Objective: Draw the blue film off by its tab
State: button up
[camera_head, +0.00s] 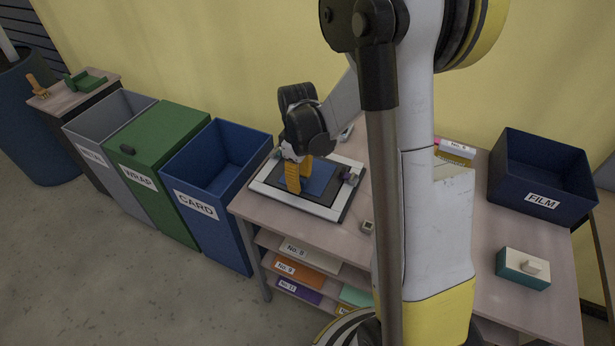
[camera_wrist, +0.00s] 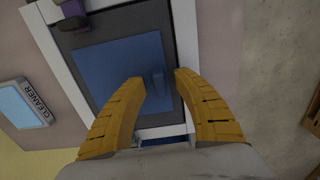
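The blue film (camera_head: 319,178) is a flat square on the dark panel of the white-framed lightbox (camera_head: 325,213). In the wrist view the film (camera_wrist: 115,68) lies flat, and a small blue tab (camera_wrist: 158,83) stands up near its edge. My gripper (camera_wrist: 160,78) is open, with one yellow finger on each side of the tab and a visible gap to both. In the head view my gripper (camera_head: 299,177) is low over the left part of the lightbox. Whether the fingertips touch the film cannot be told.
A purple-and-grey clamp (camera_head: 350,177) sits on the lightbox's right side. An open blue FILM bin (camera_head: 541,199) stands at the right of the table. CARD (camera_head: 195,205) and WRAP (camera_head: 138,179) bins stand left. A cleaner item (camera_wrist: 24,105) lies beside the lightbox.

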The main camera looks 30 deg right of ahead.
grip_shut()
jog(key=shift+r, duration=0.2)
jog(key=shift+r+p, duration=0.5)
jog(key=shift+r, duration=0.1)
notch_tip(320, 180, up, 13)
jog(key=w+d+p, duration=0.1)
jog(key=p, duration=0.8)
jog(key=shift+d, duration=0.3)
dwell(0.5)
